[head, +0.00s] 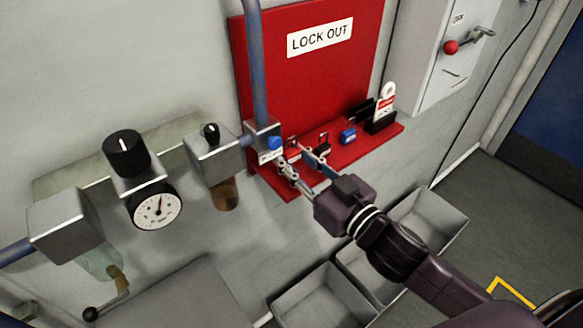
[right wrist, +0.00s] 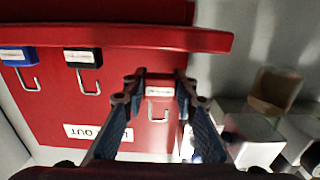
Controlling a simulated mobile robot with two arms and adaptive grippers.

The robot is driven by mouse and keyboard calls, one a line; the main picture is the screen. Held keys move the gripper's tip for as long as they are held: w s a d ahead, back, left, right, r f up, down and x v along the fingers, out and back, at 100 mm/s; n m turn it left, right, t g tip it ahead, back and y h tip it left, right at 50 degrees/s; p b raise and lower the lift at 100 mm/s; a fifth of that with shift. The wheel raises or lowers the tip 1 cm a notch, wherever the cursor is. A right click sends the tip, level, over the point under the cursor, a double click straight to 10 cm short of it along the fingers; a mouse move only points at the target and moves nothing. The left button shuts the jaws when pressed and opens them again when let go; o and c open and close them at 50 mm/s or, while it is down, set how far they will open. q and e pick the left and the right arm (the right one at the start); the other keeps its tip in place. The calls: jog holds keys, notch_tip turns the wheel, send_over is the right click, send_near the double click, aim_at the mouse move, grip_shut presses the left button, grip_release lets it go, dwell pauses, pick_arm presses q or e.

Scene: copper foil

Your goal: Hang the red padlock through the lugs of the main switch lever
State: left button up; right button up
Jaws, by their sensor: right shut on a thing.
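The red padlock (right wrist: 160,78) shows in the right wrist view between the fingertips of my right gripper (right wrist: 160,90), with its white label and metal shackle in sight. My right gripper (head: 296,156) is shut on it, at the left end of the red shelf; in the head view the fingers largely hide the padlock. My left gripper is not in view.
The red shelf (head: 375,143) also holds a black padlock (head: 322,150), a blue padlock (head: 348,136) and a black holder with tags (head: 382,121). A valve block with a blue button (head: 274,143) and vertical pipe (head: 257,70) stand close left of the gripper. Grey bins (head: 325,300) lie below.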

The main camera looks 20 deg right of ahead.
notch_tip(320, 180, down, 3)
jog(key=shift+r, duration=0.1)
jog(key=shift+w+p, duration=0.2)
jog(key=shift+p, duration=0.15)
jog(key=shift+a+f, duration=0.1)
jog(key=shift+f, duration=0.15)
jog(key=shift+f, duration=0.1)
jog(key=o, duration=1.2)
jog(key=shift+c, duration=0.2)
